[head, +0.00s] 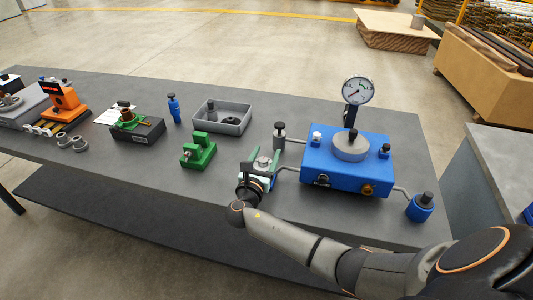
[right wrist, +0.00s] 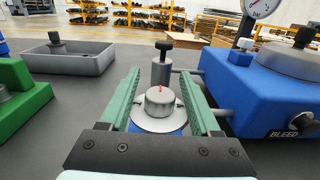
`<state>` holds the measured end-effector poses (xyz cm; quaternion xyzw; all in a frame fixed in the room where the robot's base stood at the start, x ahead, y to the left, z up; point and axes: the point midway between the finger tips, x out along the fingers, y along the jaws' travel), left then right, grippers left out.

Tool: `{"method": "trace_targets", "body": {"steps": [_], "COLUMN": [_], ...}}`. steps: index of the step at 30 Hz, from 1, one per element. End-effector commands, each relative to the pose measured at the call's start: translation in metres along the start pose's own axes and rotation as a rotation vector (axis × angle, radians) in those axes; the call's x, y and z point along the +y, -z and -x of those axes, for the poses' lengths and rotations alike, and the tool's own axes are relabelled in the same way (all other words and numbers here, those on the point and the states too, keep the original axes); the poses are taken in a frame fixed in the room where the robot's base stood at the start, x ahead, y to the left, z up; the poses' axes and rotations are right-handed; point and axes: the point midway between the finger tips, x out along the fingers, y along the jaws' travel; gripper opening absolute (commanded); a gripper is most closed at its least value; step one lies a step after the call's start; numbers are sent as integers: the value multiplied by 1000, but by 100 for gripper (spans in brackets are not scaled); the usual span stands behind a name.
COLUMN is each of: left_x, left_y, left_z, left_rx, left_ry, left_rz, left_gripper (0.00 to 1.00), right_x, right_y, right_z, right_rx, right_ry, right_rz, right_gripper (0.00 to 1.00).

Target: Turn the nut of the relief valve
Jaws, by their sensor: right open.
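The relief valve's nut is a short silver cylinder (right wrist: 160,103) with a red mark on top, on a pale round flange over a blue body. In the head view the nut (head: 262,162) shows between my right gripper's fingers, left of the blue pressure unit (head: 318,165). My right gripper (head: 260,160) is open, with one green finger on each side of the nut. In the right wrist view gaps show between both fingers and the nut. The valve's lower part is hidden by my gripper. My left gripper is not in view.
A grey cylinder with a black knob (right wrist: 161,68) stands just behind the nut. The blue unit carries a gauge (head: 357,91) and pipes. A green block (head: 199,152) and a grey tray (head: 222,117) lie to the left. The table's front edge is close.

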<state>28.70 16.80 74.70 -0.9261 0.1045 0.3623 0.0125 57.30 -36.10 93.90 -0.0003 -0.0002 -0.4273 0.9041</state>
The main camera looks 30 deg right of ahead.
Motion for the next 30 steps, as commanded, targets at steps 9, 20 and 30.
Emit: {"method": "trace_targets", "body": {"steps": [9,20,30], "left_x": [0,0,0], "left_y": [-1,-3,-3], "left_z": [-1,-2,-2], "left_rx": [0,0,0], "left_ry": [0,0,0], "left_rz": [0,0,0], "left_gripper": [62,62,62], "right_x": [1,0,0], "right_y": [1,0,0], "right_z": [66,116,118], "right_rx": [4,2,0], "right_ry": [-5,-2,-1], "right_rz": [-3,-1,-1], "right_gripper": [64,64,64]}}
